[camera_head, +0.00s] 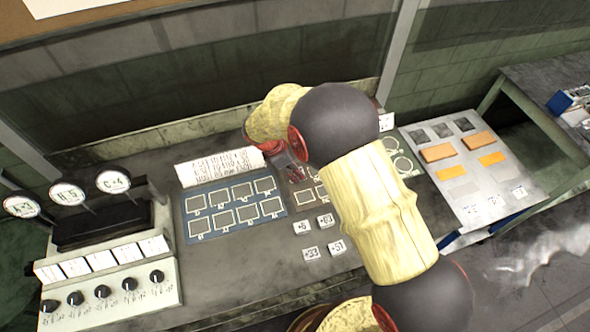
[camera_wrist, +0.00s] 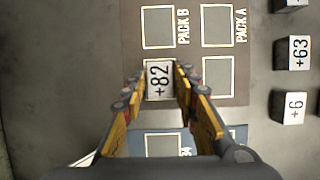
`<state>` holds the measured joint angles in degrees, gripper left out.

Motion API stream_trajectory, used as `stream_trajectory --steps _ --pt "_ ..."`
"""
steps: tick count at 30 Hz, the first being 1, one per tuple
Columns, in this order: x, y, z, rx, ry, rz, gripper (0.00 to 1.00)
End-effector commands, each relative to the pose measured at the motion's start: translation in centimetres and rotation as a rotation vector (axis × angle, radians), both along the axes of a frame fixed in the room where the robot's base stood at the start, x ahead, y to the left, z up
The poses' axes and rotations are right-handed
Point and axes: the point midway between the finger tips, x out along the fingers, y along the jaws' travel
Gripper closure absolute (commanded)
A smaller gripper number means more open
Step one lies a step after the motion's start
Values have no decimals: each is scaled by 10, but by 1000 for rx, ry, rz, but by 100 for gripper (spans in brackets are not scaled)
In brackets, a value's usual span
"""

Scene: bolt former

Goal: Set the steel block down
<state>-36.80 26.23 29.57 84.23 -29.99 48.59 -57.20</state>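A steel block marked +82 (camera_wrist: 159,80) is between the two fingers of my gripper (camera_wrist: 160,76) in the wrist view. The fingers lie close against its left and right sides and look shut on it. The block is over the near-left outlined square of the brown mat (camera_wrist: 190,52), close to the PACK B square. I cannot tell if its underside touches the mat. In the head view, my arm covers much of the brown mat (camera_head: 304,208), and the block is not clearly visible there.
A blue mat (camera_head: 232,228) with several empty squares lies left of the brown mat. Loose blocks +6 (camera_head: 302,228), +63 (camera_head: 326,220), -33 (camera_head: 311,253) and +51 (camera_head: 337,248) stand nearby. A dial panel (camera_head: 112,292) is left; a pale board (camera_head: 482,202) with orange blocks is right.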

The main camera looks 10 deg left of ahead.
Motion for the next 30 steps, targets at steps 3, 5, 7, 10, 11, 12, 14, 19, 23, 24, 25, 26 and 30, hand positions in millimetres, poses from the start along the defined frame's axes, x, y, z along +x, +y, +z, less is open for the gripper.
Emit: stream_trajectory --steps 3,5,7,10,11,12,14,19,23,24,25,26,30 --pt "0 0 0 0 0 0 62" --pt "0 0 0 0 0 0 58" --pt "0 0 0 0 0 0 57" --pt "0 0 0 0 0 0 57" --pt "0 0 0 0 0 0 57" --pt "0 0 0 0 0 0 57" --pt "0 0 1 0 0 0 57" --pt "-1 3 12 1 -2 1 57" --pt "-4 11 33 1 -2 2 57" --pt "-6 14 42 1 -2 2 57" --pt "-7 17 48 2 -3 2 57" --pt "-8 19 54 2 -3 2 57" --pt "-13 28 79 1 -2 1 57"
